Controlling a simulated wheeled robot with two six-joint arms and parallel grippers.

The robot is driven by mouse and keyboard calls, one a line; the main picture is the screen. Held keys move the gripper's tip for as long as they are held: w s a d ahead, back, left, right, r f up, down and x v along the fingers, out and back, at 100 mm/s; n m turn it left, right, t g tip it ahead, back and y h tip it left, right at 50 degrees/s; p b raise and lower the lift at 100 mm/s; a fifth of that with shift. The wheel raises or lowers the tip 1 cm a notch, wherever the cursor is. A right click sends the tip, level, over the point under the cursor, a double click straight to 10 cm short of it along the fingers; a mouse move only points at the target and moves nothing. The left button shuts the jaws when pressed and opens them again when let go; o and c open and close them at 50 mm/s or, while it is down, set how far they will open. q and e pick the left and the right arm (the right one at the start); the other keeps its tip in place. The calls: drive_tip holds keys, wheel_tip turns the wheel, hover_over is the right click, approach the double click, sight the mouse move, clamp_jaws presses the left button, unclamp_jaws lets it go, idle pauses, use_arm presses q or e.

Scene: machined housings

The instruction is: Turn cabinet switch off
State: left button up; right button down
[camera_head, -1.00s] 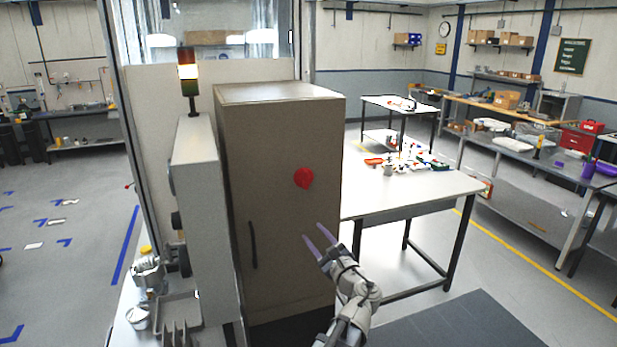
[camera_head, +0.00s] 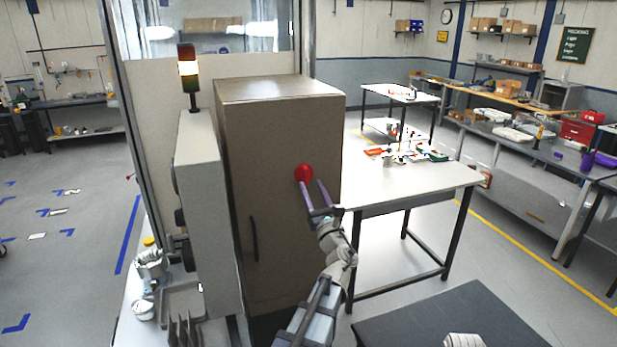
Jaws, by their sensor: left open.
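The tall brown-grey cabinet (camera_head: 275,130) stands at the centre of the head view, with a dark vertical handle (camera_head: 254,240) on its front door. A round red switch knob (camera_head: 303,172) sits on the upper right of that door. My left gripper (camera_head: 313,187) is open and empty, its two purple-grey fingers pointing up at the knob. The fingertips are just below and to the right of the knob's middle, very near it in the picture. I cannot tell whether they touch it.
A grey machine housing with a stack light (camera_head: 188,68) stands left of the cabinet. A white table (camera_head: 420,187) with small parts is to the right. A dark flat top (camera_head: 450,320) lies at the lower right. Floor between the tables is open.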

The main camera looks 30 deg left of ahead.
sight(307, 176)
use_arm(q)
drive_tip(key=p+x, duration=0.1)
drive_tip(key=x, duration=0.2)
drive_tip(key=shift+w+a+r, duration=0.2)
drive_tip(key=shift+a, duration=0.05)
clamp_jaws()
idle(0.4)
